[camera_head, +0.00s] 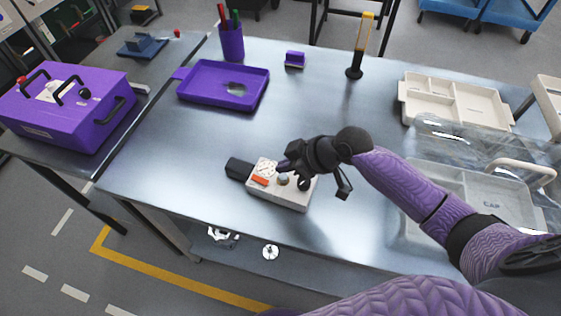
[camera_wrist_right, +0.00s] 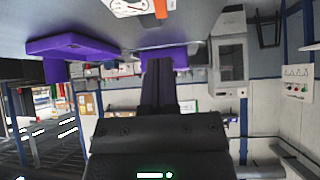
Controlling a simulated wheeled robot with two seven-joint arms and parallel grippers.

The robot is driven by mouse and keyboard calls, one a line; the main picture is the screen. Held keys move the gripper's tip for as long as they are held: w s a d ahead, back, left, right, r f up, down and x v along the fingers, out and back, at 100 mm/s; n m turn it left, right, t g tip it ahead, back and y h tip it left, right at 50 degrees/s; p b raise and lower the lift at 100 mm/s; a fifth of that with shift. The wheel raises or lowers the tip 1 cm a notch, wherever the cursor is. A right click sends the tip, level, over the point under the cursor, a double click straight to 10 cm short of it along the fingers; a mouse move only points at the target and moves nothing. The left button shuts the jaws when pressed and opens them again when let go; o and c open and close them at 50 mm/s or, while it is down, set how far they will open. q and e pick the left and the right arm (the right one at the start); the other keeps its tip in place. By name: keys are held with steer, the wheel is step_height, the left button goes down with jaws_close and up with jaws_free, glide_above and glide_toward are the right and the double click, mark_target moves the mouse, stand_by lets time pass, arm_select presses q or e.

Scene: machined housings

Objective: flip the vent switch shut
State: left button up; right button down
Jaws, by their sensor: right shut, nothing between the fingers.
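A small white control box (camera_head: 292,193) stands near the front edge of the metal table. Its top bears a round printed dial, an orange part (camera_head: 260,181) and a grey knob (camera_head: 282,180). I cannot tell for certain which part is the vent switch. My right gripper (camera_head: 284,165) reaches in from the right, low over the box's far edge, shut and empty. Whether it touches the box is unclear. In the right wrist view its closed fingers (camera_wrist_right: 158,76) point away, and the orange part (camera_wrist_right: 160,9) shows at the top edge. My left gripper is out of view.
A black block (camera_head: 238,168) adjoins the box's left end. A purple tray (camera_head: 188,97), a purple pen cup (camera_head: 231,43) and a yellow-handled tool (camera_head: 355,70) stand farther back. Beige divided trays (camera_head: 405,113) and a clear cover lie right. The middle table is clear.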

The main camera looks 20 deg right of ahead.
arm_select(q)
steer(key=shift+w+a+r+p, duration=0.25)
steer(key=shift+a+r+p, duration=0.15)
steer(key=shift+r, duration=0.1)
arm_select(e)
steer(key=s+f+v, duration=0.1)
steer(key=v, duration=0.6)
steer(key=shift+d, duration=0.4)
